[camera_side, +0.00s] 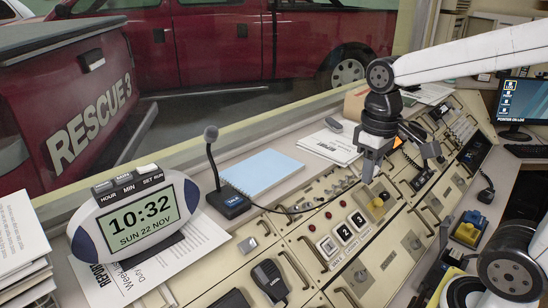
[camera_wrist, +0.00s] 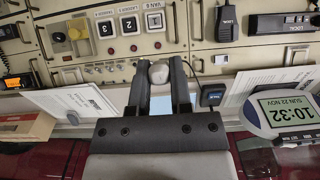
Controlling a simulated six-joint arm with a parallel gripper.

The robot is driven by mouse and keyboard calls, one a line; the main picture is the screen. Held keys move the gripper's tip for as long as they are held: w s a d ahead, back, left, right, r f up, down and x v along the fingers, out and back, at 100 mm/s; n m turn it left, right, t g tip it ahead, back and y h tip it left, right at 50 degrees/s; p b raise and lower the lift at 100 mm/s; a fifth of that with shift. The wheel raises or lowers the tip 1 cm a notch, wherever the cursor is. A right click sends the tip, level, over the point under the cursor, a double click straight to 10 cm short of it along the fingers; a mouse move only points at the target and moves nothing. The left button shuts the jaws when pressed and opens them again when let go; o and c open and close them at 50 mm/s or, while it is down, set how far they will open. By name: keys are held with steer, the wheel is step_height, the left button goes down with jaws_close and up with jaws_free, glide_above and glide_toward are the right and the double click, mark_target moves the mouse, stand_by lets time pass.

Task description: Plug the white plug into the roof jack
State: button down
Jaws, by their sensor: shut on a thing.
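My gripper (camera_side: 369,168) hangs over the middle of the console, its fingers pointing down. In the wrist view its two dark fingers (camera_wrist: 159,75) close on a pale grey, rounded end (camera_wrist: 158,72), which looks like the white plug. In the side view the plug is hidden by the fingers or too small to make out. A thin dark cord (camera_side: 283,211) runs across the panel toward the gripper. I cannot tell which fitting is the roof jack; its label is not readable. Whether the plug touches the panel is not clear.
A gooseneck microphone (camera_side: 211,158) and a blue notepad (camera_side: 261,171) stand left of my gripper. The numbered buttons (camera_side: 345,234) and a yellow knob (camera_side: 376,204) lie on the panel below. A clock (camera_side: 136,211) stands front left. Metal handles stick up along the console.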

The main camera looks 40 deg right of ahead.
steer(key=shift+w, duration=0.1)
steer(key=shift+w+d+f, duration=0.2)
steer(key=shift+w+f, duration=0.15)
steer(key=shift+w, duration=0.15)
glide_toward(307, 207)
steer(key=s, duration=0.6)
steer(key=shift+w+d+f, duration=0.4)
steer(key=shift+d+f, duration=0.05)
steer(key=shift+d, duration=0.05)
steer(key=shift+w+f, duration=0.1)
steer(key=shift+f, duration=0.05)
steer(key=shift+w+f, duration=0.45)
steer(key=shift+f, duration=0.25)
steer(key=shift+w+f, duration=0.45)
steer(key=shift+f, duration=0.25)
steer(key=shift+w+f, duration=0.45)
steer(key=shift+f, duration=0.25)
steer(key=shift+w+f, duration=0.3)
steer(key=shift+f, duration=0.2)
steer(key=shift+w+f, duration=0.3)
steer(key=shift+f, duration=0.2)
stand_by(1.5)
steer(key=shift+c, duration=2.2)
jaws_free()
